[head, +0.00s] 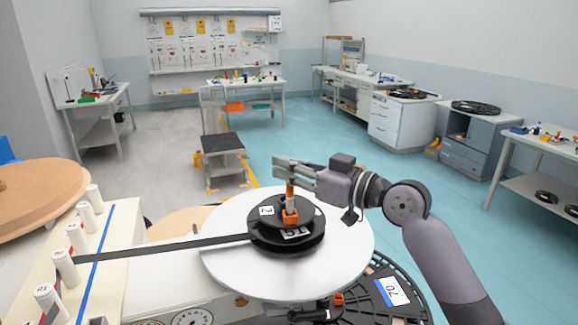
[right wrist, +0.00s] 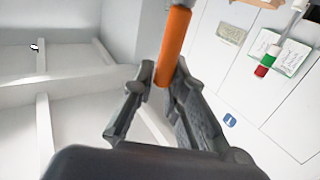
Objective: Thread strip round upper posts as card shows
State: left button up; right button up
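A black reel (head: 314,229) with white labels lies flat on a round white platter (head: 345,250). A dark strip (head: 170,247) runs left from the reel to a pale panel (head: 118,225) with a row of white posts (head: 75,237). The strip reaches a nearer post (head: 64,268); its path beyond there is unclear. My right gripper (head: 285,167) is above the reel's centre, its fingers around an upright orange handle (head: 290,188). In the right wrist view the fingertips close on the orange handle (right wrist: 174,45). My left gripper is out of view. I cannot make out the card.
A blue line (head: 98,262) runs along the panel beside the posts. A dial (head: 190,318) and a black slotted disc (head: 405,312) lie below the platter. A wooden disc (head: 40,200) is at the left.

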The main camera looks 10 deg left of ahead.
jog(key=o, duration=0.5)
jog(key=shift+c, duration=0.2)
